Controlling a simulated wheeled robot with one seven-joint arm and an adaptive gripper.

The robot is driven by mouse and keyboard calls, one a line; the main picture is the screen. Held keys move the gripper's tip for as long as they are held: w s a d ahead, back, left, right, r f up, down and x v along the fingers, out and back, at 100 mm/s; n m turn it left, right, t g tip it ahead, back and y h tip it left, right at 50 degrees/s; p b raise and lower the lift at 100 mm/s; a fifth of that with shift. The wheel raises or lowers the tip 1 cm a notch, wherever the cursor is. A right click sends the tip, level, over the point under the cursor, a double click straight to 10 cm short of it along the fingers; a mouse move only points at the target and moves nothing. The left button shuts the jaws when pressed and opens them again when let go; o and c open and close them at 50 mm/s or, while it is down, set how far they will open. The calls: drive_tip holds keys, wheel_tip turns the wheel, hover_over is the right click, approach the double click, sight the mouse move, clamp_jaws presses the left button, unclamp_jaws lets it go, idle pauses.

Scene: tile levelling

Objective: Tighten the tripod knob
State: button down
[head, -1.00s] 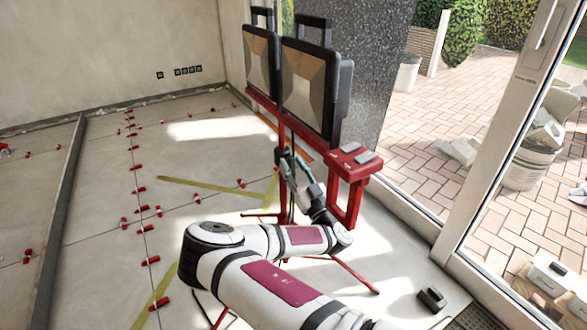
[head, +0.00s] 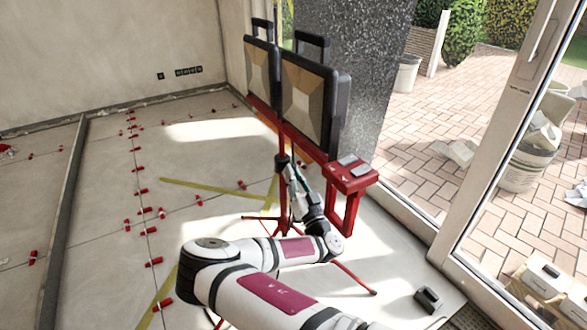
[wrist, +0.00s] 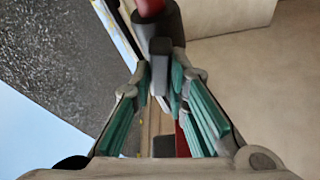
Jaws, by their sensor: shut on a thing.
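The red tripod (head: 283,190) stands in the middle of the head view and carries two work lights (head: 307,100). In the wrist view, the dark grey tripod knob (wrist: 160,50) projects from a dark collar around the red pole (wrist: 150,7). My gripper (wrist: 160,80) has its teal-padded fingers on either side of the knob, shut on it. In the head view my gripper (head: 290,168) is at the tripod pole, below the lights. The knob's contact with the pads is partly hidden by the fingers.
A red bracket (head: 350,178) with small grey pieces sits right of the pole. Tripod legs spread over the floor near my arm. Red levelling clips (head: 145,210) dot the tiles at left. A dark object (head: 428,298) lies at lower right, by the glass door.

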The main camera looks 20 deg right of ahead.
drive_tip(key=shift+m+g+h+p, duration=0.75)
drive_tip(key=shift+m+h+p, duration=0.3)
drive_tip(key=shift+m+p, duration=1.8)
drive_tip(key=shift+m+g+h+p, duration=0.7)
drive_tip(key=shift+m+h+p, duration=0.3)
drive_tip(key=shift+m+p, duration=1.8)
drive_tip(key=shift+m+g+h+p, duration=0.75)
drive_tip(key=shift+m+h+p, duration=0.3)
drive_tip(key=shift+m+p, duration=1.75)
drive_tip(key=shift+m, duration=0.45)
drive_tip(key=c, duration=1.6)
unclamp_jaws()
drive_tip(key=shift+o, duration=0.2)
drive_tip(key=s+a, duration=0.1)
drive_tip(key=s, duration=1.1)
drive_tip(key=shift+a, duration=0.25)
